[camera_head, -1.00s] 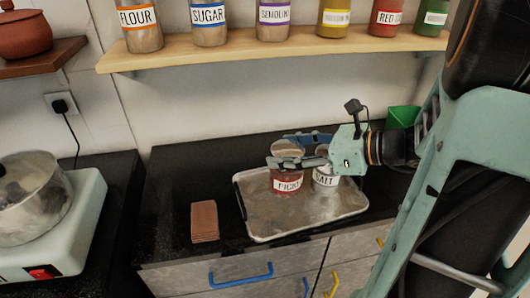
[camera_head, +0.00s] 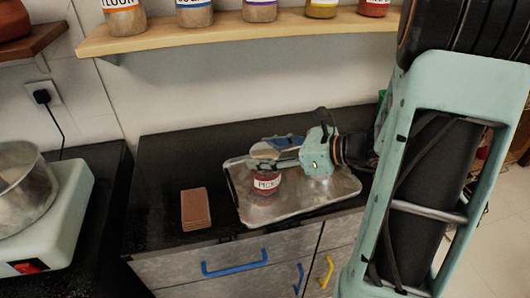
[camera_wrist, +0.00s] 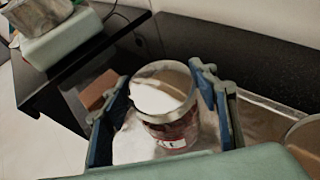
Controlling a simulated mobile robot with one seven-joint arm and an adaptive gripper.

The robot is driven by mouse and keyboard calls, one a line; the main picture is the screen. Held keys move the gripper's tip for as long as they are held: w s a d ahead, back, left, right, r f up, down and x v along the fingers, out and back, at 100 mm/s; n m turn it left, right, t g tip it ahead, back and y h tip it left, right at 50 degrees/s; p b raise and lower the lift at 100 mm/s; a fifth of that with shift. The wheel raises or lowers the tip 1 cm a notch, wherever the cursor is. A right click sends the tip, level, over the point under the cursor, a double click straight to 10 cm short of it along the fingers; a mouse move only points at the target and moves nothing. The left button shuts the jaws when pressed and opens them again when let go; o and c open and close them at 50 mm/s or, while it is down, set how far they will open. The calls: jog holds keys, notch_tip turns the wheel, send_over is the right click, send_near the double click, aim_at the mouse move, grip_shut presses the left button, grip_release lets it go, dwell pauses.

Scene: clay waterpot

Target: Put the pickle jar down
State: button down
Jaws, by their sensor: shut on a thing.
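The pickle jar (camera_head: 267,182), red with a white label and a pale lid, is upright over the left part of the metal tray (camera_head: 318,197). My gripper (camera_head: 272,151) is shut on it near the top, coming from the right. In the wrist view, the jar (camera_wrist: 176,128) sits between the two blue fingers (camera_wrist: 165,100). The jar's base appears at the tray surface, but I cannot tell whether it touches. The salt jar is hidden behind my gripper in the head view. A round rim, probably its top, shows at the wrist view's right edge (camera_wrist: 306,135).
A stack of brown tiles (camera_head: 195,209) lies left of the tray on the black counter (camera_head: 165,165). A hotplate (camera_head: 50,225) with a metal pot (camera_head: 22,187) stands further left. A wooden shelf (camera_head: 230,33) with several jars is above. The tray's front right is bare.

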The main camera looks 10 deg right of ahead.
jog(key=c, duration=0.7)
grip_release()
jog(key=shift+c, duration=0.2)
jog(key=shift+r, duration=0.1)
jog(key=p+v, duration=0.1)
jog(key=v, duration=1.1)
jog(key=shift+p, duration=0.35)
jog(key=shift+s, duration=0.1)
